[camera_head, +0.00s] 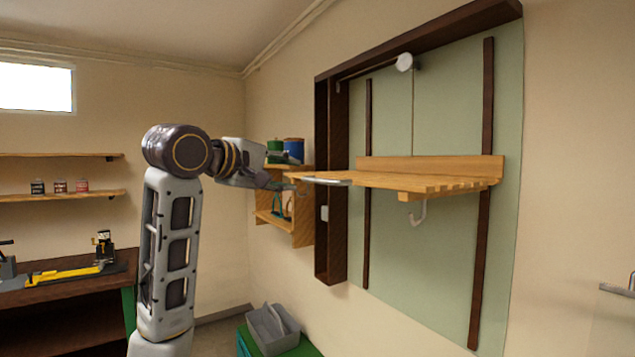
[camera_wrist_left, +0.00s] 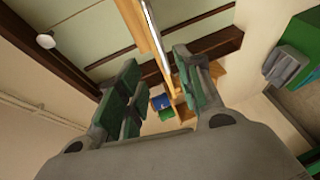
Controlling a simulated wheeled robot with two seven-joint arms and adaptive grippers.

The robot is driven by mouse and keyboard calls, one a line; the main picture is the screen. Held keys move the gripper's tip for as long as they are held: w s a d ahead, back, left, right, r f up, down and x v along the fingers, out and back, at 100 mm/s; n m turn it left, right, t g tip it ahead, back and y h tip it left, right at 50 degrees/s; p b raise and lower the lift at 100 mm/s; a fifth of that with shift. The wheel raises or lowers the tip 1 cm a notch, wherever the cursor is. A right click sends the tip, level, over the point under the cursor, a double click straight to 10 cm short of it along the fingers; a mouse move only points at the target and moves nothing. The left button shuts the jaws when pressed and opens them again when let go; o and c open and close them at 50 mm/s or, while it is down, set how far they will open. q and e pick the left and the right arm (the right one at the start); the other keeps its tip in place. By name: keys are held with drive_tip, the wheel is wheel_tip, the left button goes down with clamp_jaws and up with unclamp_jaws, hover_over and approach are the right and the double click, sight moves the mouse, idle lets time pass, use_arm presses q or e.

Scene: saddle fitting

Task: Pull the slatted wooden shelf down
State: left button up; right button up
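The slatted wooden shelf (camera_head: 400,181) is level in front of a pale green wall panel, between two dark vertical rails. A metal strip (camera_head: 322,181) lies along its left end. My left gripper (camera_head: 290,186) is beside that end, at about shelf height. In the left wrist view, the gripper (camera_wrist_left: 157,65) has its green-padded fingers apart, with the shelf's narrow edge (camera_wrist_left: 160,48) showing in line with the gap between them. Nothing is clamped, and whether a finger touches the shelf is unclear.
A dark wooden frame (camera_head: 331,240) borders the panel at left and top. A white hook (camera_head: 419,213) hangs below the shelf; a round white knob (camera_head: 404,62) is above. A small wall cabinet (camera_head: 298,232) is behind the gripper. A grey bin (camera_head: 273,329) stands low down.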

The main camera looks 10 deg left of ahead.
drive_tip(key=shift+d, duration=0.15)
use_arm(q)
drive_tip(key=p, duration=0.1)
approach(316, 181)
drive_tip(key=r+x, duration=0.1)
drive_tip(key=x, duration=0.4)
drive_tip(key=p+x, duration=0.1)
drive_tip(key=x, duration=0.3)
drive_tip(key=shift+w+f, duration=0.15)
drive_tip(key=shift+f, duration=0.2)
drive_tip(key=shift+p+x, duration=0.4)
drive_tip(key=shift+x, duration=0.45)
use_arm(e)
wheel_tip(316, 181, up, 3)
drive_tip(key=shift+s+d+f, duration=0.1)
drive_tip(key=shift+d, duration=0.05)
use_arm(q)
clamp_jaws()
use_arm(e)
drive_tip(key=shift+a, duration=0.5)
use_arm(q)
drive_tip(key=shift+f, duration=0.1)
